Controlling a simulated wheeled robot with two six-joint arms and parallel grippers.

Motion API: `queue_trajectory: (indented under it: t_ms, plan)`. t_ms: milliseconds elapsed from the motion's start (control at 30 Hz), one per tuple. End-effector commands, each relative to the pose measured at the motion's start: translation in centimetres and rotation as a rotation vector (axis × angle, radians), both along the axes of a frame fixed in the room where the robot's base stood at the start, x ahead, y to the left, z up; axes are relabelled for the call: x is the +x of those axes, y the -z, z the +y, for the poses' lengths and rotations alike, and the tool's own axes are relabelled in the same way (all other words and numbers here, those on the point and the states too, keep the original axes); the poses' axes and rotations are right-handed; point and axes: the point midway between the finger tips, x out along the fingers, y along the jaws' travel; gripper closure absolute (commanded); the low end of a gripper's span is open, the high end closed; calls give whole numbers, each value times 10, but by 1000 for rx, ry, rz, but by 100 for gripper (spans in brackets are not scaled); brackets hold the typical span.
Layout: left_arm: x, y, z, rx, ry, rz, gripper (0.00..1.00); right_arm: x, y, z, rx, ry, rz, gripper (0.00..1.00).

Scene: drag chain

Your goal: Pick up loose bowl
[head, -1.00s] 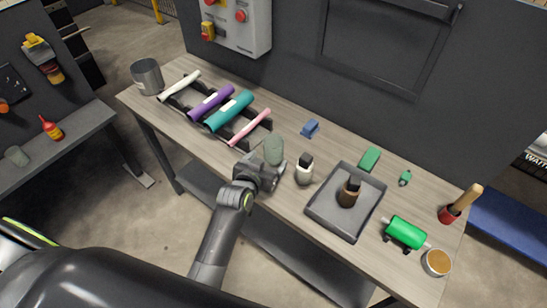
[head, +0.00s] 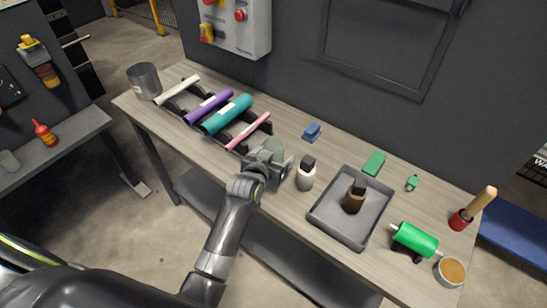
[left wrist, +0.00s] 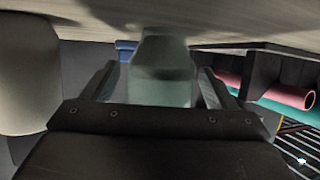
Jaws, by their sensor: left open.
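My left gripper (head: 277,162) is at the front edge of the workbench, right at a pale green translucent jar (head: 271,148). In the left wrist view the jar (left wrist: 162,75) stands between the two open fingers (left wrist: 163,90); I cannot tell if either touches it. Its lower part is hidden by my gripper in the head view. A small round bowl-like container (head: 450,271) with orange-brown contents sits at the bench's right front corner, far from my gripper. No other bowl is clear. My right gripper is not in view.
A grey tray (head: 330,225) holds a brown bottle (head: 355,196). A black rack (head: 240,147) with coloured rolls is to the left. A blue block (head: 312,132) lies behind.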

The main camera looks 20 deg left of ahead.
Motion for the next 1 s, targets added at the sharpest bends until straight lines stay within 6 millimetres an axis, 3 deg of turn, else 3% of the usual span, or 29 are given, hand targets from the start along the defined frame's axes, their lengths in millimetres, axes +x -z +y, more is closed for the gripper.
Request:
queue_trajectory:
  t_ms: [33,400,667,767,1000]
  plan:
    - [0,0,0,0,0,0,23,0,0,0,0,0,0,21]
    - [0,0,0,0,0,-1,70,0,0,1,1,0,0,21]
    - [0,-4,0,0,0,-3,70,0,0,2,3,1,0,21]
    - [1,-16,0,0,0,-5,70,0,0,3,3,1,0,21]
    - [1,-65,0,-1,1,-7,70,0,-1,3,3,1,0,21]
